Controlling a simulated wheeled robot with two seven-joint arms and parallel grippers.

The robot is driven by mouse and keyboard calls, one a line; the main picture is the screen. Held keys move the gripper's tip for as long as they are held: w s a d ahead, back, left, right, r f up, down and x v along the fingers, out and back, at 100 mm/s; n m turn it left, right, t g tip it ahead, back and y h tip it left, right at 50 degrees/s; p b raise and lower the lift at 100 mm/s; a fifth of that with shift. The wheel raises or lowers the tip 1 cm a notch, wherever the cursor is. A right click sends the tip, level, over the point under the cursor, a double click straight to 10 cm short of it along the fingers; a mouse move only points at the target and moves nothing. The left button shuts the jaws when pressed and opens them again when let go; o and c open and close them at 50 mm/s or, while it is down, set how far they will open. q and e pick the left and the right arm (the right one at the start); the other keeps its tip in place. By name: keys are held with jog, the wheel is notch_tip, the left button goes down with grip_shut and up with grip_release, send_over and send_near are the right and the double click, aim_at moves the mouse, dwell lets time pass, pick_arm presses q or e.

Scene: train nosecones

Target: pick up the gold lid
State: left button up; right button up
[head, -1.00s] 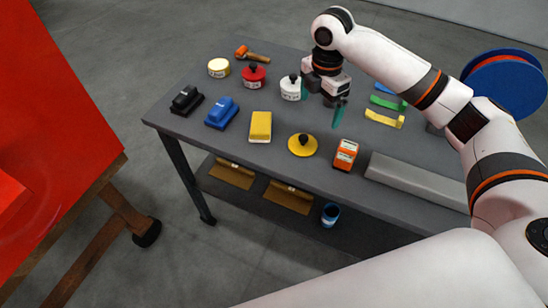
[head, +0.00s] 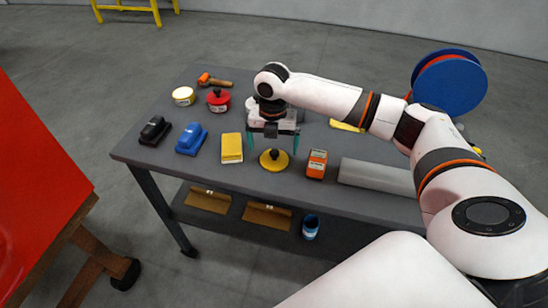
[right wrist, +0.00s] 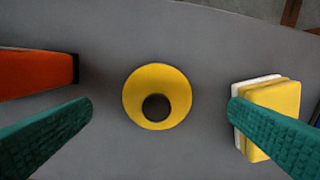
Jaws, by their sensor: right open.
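The gold lid (head: 274,160) is a round yellow disc with a dark knob, lying flat near the front edge of the grey table. It also shows in the middle of the right wrist view (right wrist: 157,97). My right gripper (head: 272,148) is open and empty, pointing down above the lid. Its two green fingers (right wrist: 160,128) stand wide on either side of the lid in the right wrist view, apart from it. My left gripper is not in view.
A yellow-and-white block (head: 231,148) lies left of the lid, and an orange box (head: 317,164) stands right of it. A long grey bar (head: 375,176) lies further right. Blue (head: 191,138) and black (head: 155,130) blocks and a red pot (head: 219,100) are further left.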

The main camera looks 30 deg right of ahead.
aim_at(274, 153)
jog(key=f, duration=0.2)
jog(key=f+p, duration=0.1)
jog(key=f, duration=0.1)
jog(key=shift+d+f, duration=0.2)
jog(key=shift+f, duration=0.2)
jog(key=c, duration=1.1)
